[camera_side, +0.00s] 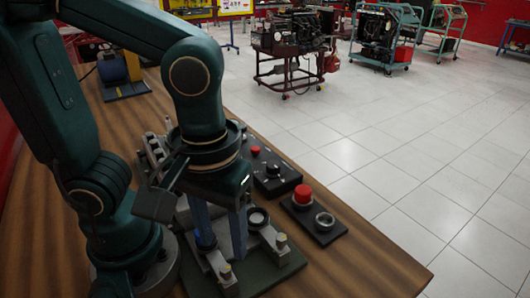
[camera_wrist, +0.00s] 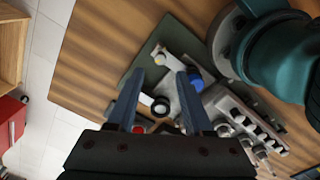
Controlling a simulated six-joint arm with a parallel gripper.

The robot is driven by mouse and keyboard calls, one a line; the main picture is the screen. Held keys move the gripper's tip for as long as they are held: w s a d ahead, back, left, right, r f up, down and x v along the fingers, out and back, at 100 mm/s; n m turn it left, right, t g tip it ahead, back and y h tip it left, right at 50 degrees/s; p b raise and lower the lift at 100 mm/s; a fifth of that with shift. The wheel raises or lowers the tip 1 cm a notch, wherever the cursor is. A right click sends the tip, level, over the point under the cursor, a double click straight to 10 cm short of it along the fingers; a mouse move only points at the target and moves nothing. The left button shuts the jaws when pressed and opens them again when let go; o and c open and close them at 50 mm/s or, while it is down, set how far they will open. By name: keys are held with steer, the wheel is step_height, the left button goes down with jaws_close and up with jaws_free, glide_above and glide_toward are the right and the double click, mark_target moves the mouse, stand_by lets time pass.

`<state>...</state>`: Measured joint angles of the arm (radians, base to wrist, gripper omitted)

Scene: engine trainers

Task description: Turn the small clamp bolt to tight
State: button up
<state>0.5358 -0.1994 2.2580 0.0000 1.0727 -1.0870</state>
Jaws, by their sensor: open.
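A fixture on a dark green plate (camera_side: 285,272) stands at the bench's front. It carries pale clamp arms with bolts. One bolt (camera_side: 226,272) is at the near end, and another bolt (camera_side: 281,240) is to its right. A bolt on a pale arm also shows in the wrist view (camera_wrist: 160,58). I cannot tell which is the small clamp bolt, or how tight either is. My gripper (camera_side: 222,250) points down over the fixture. It is open, with its two blue-grey fingers apart and nothing seen between the tips. The fingers hide part of the fixture.
A dark box with a red button (camera_side: 302,195) and a metal ring (camera_side: 324,221) sits right of the fixture. A dark control box (camera_side: 272,180) is behind it. A bank of metal fittings (camera_wrist: 245,120) lies close beside the fixture. The wooden bench (camera_side: 365,268) is clear at front right.

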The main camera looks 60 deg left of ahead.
mark_target(225, 268)
steer(key=shift+s+d+f, duration=0.15)
steer(key=shift+s+f, duration=0.1)
steer(key=shift+f, duration=2.4)
jaws_close()
